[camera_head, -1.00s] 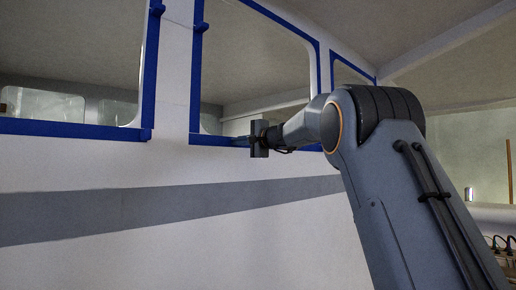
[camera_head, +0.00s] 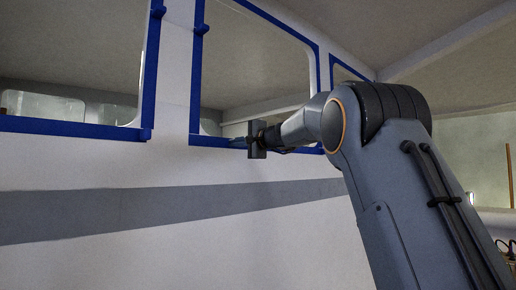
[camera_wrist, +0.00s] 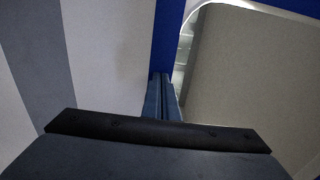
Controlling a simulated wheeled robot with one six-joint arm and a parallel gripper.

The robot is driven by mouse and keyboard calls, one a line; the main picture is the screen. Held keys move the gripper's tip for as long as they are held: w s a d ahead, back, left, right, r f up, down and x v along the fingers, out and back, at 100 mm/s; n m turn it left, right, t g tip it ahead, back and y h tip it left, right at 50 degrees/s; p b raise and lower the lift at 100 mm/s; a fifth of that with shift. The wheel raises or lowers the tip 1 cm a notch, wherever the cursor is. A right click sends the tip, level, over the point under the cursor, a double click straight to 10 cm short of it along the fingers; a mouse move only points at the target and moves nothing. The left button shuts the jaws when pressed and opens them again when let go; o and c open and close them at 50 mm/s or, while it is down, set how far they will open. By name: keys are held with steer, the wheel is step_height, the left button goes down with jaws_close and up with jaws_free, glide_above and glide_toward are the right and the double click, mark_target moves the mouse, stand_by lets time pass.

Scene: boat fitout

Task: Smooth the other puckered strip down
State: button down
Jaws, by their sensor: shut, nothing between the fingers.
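Blue tape strips frame the windows on the white hull wall. The middle window's lower strip (camera_head: 208,141) runs behind my gripper (camera_head: 230,140). In the wrist view my gripper (camera_wrist: 163,82) is shut and empty, its fingertips pointing at a blue strip (camera_wrist: 167,38) along the window edge; I cannot tell whether they touch it. Small raised blue lumps show on the left window's side strip (camera_head: 158,12), on the middle window's side strip (camera_head: 201,30) and at the left window's lower corner (camera_head: 146,134). Part of the strip is hidden behind my gripper and wrist.
The left window (camera_head: 70,60) and middle window (camera_head: 255,60) stand side by side, with a third window at the right. A grey band (camera_head: 120,210) crosses the white wall (camera_head: 230,245) below. The wall's lower left is clear of objects.

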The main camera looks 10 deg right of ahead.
mark_target(211, 142)
steer(key=shift+a, duration=0.1)
steer(key=shift+s+a+b, duration=0.4)
steer(key=shift+a+b, duration=0.2)
steer(key=shift+a, duration=0.15)
steer(key=shift+s+a+b, duration=0.35)
steer(key=shift+a+b, duration=0.2)
steer(key=shift+a, duration=0.15)
steer(key=shift+s+a+b, duration=0.3)
steer(key=shift+a+b, duration=0.1)
steer(key=shift+a, duration=0.2)
steer(key=shift+s+d+b, duration=0.15)
steer(key=shift+b, duration=0.15)
steer(key=shift+s+a+b, duration=0.4)
steer(key=shift+a, duration=0.4)
steer(key=shift+s+a+b, duration=0.35)
steer(key=shift+a+b, duration=0.05)
steer(key=shift+a, duration=0.4)
steer(key=shift+a, duration=0.1)
